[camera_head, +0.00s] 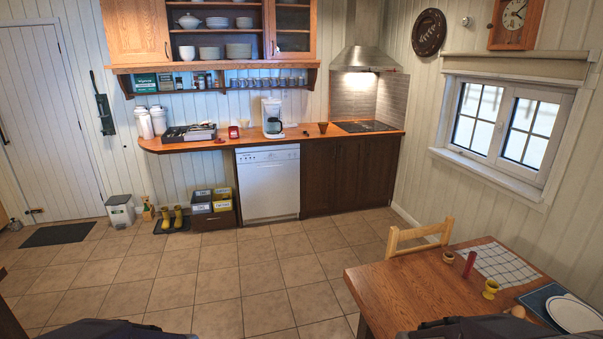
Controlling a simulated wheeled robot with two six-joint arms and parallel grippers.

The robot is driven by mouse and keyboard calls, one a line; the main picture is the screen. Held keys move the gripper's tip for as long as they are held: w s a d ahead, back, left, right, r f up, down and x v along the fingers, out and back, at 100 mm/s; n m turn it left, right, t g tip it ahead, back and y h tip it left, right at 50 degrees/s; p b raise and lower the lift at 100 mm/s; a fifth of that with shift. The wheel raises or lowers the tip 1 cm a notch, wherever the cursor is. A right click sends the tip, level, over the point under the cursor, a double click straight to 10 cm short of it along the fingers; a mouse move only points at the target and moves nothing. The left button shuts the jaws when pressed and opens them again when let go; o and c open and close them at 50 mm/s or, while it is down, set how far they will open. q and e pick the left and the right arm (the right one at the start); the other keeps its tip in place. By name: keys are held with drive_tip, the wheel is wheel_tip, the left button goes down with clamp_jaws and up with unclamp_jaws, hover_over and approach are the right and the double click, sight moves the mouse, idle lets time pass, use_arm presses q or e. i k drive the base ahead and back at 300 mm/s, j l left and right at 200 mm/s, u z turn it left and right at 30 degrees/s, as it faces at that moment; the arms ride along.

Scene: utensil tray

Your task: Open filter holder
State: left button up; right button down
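A white coffee maker (272,117) stands upright on the wooden counter, across the room from me. A dark carafe area shows in its lower part. Its filter holder is too small at this distance for me to tell whether it is open or shut. Dark parts of my own arms show at the bottom edge, left and right of the middle. Neither gripper's fingers are in view, and nothing of mine is near the coffee maker.
The wooden counter (230,142) runs along the back wall above a white dishwasher (268,185). A wooden table (400,290) with a chair (420,235) stands at the lower right. The tiled floor between me and the counter is clear.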

sight(273, 111)
drive_tip(key=i, duration=3.65)
drive_tip(key=i+u, duration=0.15)
drive_tip(key=i, duration=0.35)
drive_tip(key=i+l+u, duration=0.2)
drive_tip(key=i, duration=0.3)
drive_tip(key=i+l+u, duration=0.15)
drive_tip(key=i, duration=0.4)
drive_tip(key=i+l+u, duration=0.2)
drive_tip(key=i, duration=0.25)
